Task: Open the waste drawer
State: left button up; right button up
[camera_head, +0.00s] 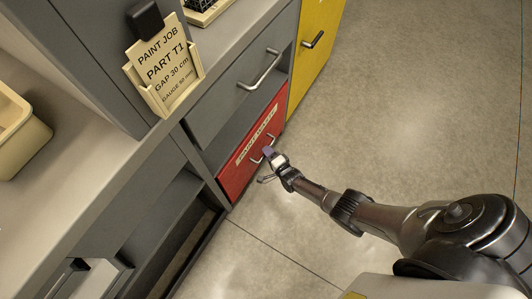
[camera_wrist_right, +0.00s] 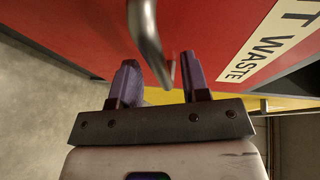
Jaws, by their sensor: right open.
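The waste drawer (camera_head: 237,173) is the red front low in the grey cabinet, with a pale label reading "PAINT WASTE" (camera_head: 255,136). It looks flush with the cabinet front. Its metal bar handle (camera_head: 270,139) is partly hidden by my right gripper (camera_head: 267,162), which is at the handle. In the right wrist view the purple fingers of this gripper (camera_wrist_right: 160,75) stand apart, and the handle (camera_wrist_right: 147,38) comes down between them. I cannot tell whether a finger touches it. My left gripper is not in view.
A grey drawer with a bar handle (camera_head: 262,70) lies above the red one. A yellow cabinet (camera_head: 315,22) stands beyond. The counter holds a paint job sign (camera_head: 164,66) and a cream bin (camera_head: 22,137). The floor (camera_head: 400,100) in front is clear.

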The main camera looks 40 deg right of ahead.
jog(key=shift+w+f+b, duration=0.15)
jog(key=shift+w+b, duration=0.15)
jog(key=shift+w, duration=0.55)
grip_shut()
